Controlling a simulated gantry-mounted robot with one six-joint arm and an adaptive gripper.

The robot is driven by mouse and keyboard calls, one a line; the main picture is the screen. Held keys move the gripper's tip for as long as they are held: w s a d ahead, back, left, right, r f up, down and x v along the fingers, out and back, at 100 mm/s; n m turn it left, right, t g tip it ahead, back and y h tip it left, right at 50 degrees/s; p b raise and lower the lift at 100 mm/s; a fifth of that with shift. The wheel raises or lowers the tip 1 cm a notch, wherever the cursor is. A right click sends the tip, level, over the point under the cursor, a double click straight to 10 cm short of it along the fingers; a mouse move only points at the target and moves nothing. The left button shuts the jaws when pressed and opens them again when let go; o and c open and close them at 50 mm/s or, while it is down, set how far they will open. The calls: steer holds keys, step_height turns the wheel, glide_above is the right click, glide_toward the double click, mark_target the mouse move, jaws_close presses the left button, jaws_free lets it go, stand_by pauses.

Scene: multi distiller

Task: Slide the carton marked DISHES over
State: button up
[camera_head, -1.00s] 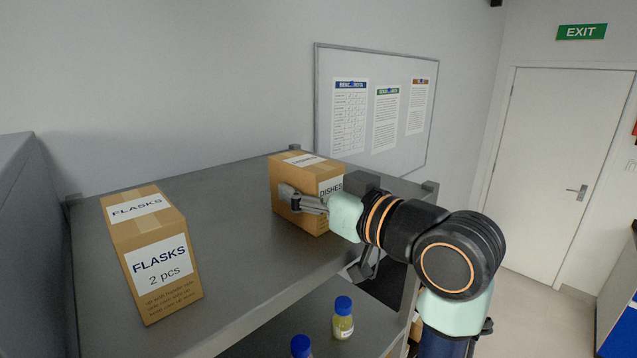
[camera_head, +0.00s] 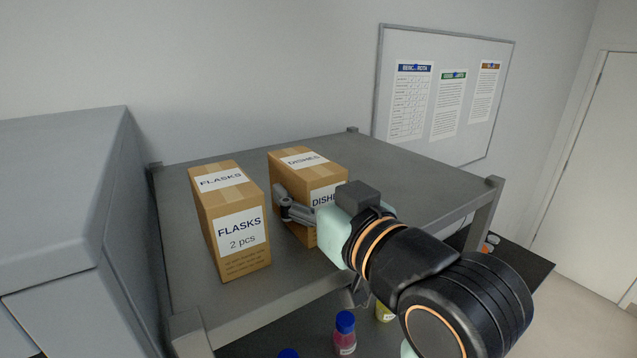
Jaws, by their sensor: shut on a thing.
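The carton marked DISHES (camera_head: 305,163) is a brown box with white labels, upright on the grey top shelf (camera_head: 400,170). My gripper (camera_head: 284,206) is shut on it, with a finger along its left side. The gripper body hides part of its front label, and the finger on the far side is hidden. The carton marked FLASKS (camera_head: 238,235) stands upright to the left, with a narrow gap between it and my gripper's visible finger.
A large grey cabinet (camera_head: 60,200) stands to the left of the shelf. Blue-capped bottles, one with pink contents (camera_head: 345,335), stand on a lower level below the front edge. The shelf's right part is clear. A whiteboard (camera_head: 445,95) hangs behind.

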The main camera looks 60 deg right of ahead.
steer(key=shift+w+a, duration=0.1)
steer(key=shift+a, duration=0.15)
steer(key=o, duration=1.4)
steer(key=v, duration=0.7)
steer(key=shift+s+a, duration=0.15)
steer(key=shift+s, duration=0.1)
